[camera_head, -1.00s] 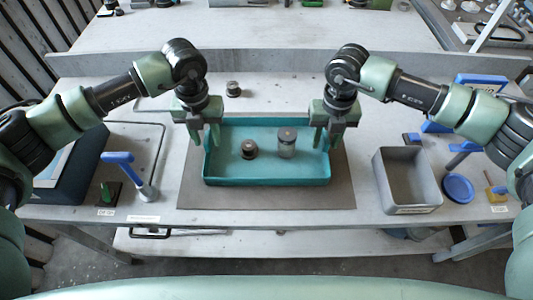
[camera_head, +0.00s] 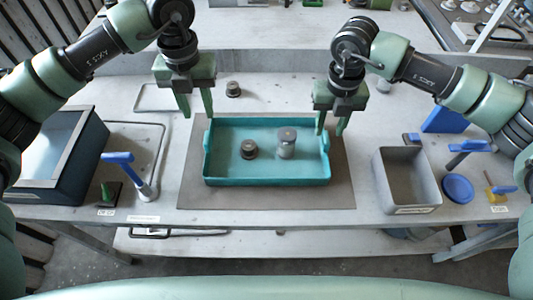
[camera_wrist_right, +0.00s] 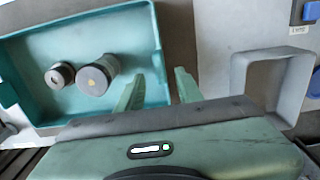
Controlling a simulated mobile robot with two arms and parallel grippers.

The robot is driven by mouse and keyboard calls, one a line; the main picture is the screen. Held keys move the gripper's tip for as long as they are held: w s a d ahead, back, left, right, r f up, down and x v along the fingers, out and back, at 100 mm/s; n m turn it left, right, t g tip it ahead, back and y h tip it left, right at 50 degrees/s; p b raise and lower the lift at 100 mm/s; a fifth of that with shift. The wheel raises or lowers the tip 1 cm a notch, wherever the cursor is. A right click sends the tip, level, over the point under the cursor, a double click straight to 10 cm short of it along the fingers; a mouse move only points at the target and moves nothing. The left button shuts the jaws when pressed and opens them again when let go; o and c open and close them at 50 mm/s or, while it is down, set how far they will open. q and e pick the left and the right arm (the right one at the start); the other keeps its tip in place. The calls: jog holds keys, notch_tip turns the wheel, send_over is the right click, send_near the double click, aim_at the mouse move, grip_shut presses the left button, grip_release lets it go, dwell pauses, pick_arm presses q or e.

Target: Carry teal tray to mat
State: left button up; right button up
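The teal tray (camera_head: 266,182) lies flat on the grey-brown mat (camera_head: 265,199), with mat showing around it. Two small metal parts stand upright inside it: a short dark one (camera_head: 249,149) and a taller grey cylinder (camera_head: 286,143). My left gripper (camera_head: 198,114) is open and empty, raised above the tray's left back corner. My right gripper (camera_head: 331,130) is open near the tray's right wall, apart from it as far as I can tell.
A grey open bin (camera_head: 408,207) stands right of the mat, with a blue round lid (camera_head: 458,188) beside it. A dark blue box (camera_head: 62,155) and a blue-handled tool (camera_head: 120,158) are at the left. A small metal part (camera_head: 233,89) stands behind the tray.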

notch_tip(320, 180, up, 7)
jog(key=shift+f, duration=0.2)
jog(key=shift+s+f, duration=0.1)
dwell(0.5)
